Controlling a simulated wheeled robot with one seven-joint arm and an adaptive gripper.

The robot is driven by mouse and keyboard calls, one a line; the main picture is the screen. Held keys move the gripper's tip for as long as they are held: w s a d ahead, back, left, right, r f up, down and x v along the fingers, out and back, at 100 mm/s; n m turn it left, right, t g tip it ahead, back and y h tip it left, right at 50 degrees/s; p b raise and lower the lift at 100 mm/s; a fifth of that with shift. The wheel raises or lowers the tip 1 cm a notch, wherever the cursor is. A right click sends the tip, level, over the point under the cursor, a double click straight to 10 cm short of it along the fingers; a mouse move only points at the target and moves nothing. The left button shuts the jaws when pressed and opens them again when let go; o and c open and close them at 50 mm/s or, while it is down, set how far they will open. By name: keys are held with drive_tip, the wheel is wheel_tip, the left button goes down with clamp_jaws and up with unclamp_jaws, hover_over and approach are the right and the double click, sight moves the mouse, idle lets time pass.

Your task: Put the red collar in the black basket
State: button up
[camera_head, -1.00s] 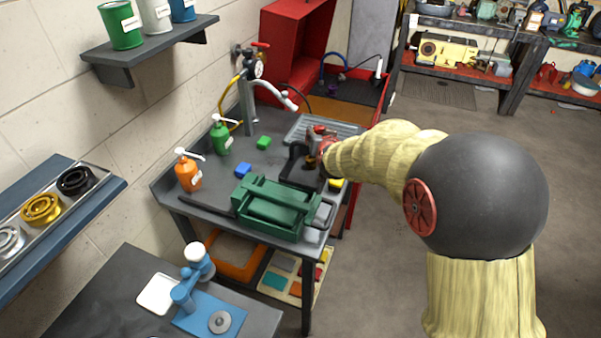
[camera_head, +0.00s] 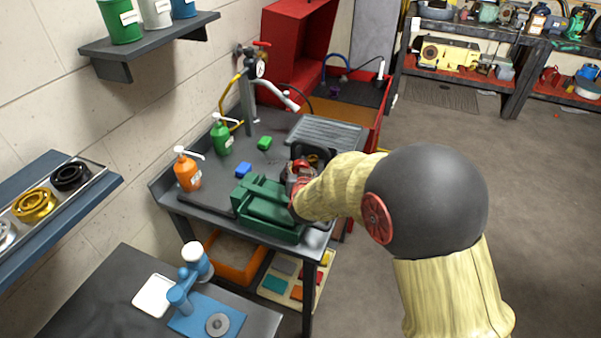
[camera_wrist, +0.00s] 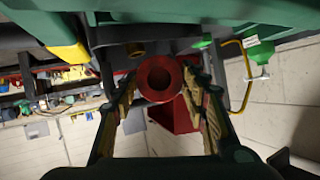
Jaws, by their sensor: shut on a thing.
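The red collar (camera_wrist: 159,78) is a thick ring with a round hole, held between the two fingers of my gripper (camera_wrist: 160,92) in the wrist view. A black open-looking container (camera_head: 318,150), probably the black basket, shows partly behind my gripper on the grey bench.
The green toolbox (camera_head: 262,208) lies close beside my gripper. A blue block (camera_head: 243,170), a green block (camera_head: 264,143), an orange bottle (camera_head: 187,170) and a green bottle (camera_head: 221,138) stand on the bench. A tap (camera_head: 247,100) rises at the back.

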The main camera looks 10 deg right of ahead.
drive_tip(key=shift+r, duration=0.25)
drive_tip(key=shift+f, duration=0.1)
drive_tip(key=shift+f+b, duration=0.3)
drive_tip(key=shift+f, duration=0.05)
drive_tip(key=shift+f, duration=0.2)
drive_tip(key=o, duration=1.6)
